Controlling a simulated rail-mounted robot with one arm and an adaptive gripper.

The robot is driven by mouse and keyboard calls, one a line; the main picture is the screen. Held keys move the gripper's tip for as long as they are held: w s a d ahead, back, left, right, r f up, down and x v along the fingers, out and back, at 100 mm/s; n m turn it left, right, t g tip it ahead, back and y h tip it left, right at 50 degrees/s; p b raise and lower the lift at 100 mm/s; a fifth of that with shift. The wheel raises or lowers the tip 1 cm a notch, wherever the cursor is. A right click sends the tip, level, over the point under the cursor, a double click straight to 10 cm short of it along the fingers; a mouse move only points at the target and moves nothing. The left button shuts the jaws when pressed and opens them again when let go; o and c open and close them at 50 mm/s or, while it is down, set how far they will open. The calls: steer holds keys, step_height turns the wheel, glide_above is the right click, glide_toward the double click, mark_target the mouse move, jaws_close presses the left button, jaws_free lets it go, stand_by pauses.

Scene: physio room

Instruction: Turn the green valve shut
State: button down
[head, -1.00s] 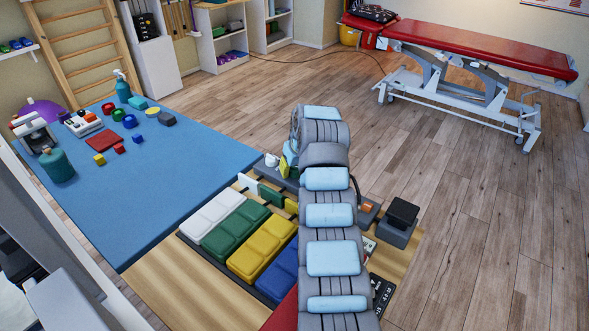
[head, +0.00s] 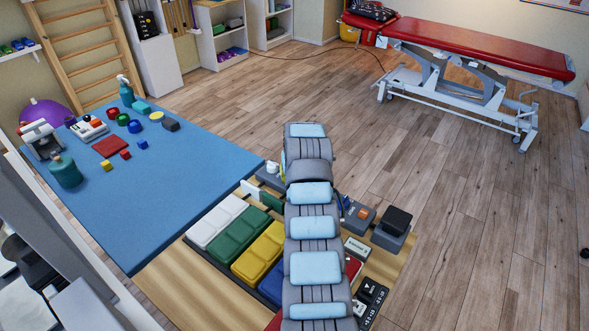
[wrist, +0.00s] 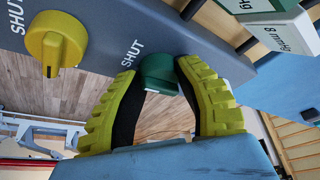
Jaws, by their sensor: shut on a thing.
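In the wrist view the green valve (wrist: 157,72) is a round green knob on a dark grey panel (wrist: 120,22), beside a "SHUT" label. My gripper (wrist: 160,70) has yellow ribbed fingers with dark inner pads, one on each side of the green knob, and is shut on it. The fingers hide part of the knob's sides, and I cannot tell how far it is turned. In the head view my own arm hides the green valve and most of the gripper.
A yellow valve (wrist: 55,45) sits on the same panel. White, green and yellow padded blocks (head: 238,232) lie left of my arm. A dark block (head: 395,222) stands at right. A blue mat (head: 150,200) holds several small objects.

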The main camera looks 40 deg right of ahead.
steer(key=shift+f+m, duration=0.15)
steer(key=shift+m, duration=0.25)
steer(key=c, duration=0.6)
jaws_free()
steer(key=shift+c, duration=0.2)
steer(key=shift+r+p, duration=0.2)
steer(key=shift+p, duration=0.1)
steer(key=v, duration=1.1)
steer(key=shift+s+a+r, duration=0.15)
steer(key=shift+r, duration=0.15)
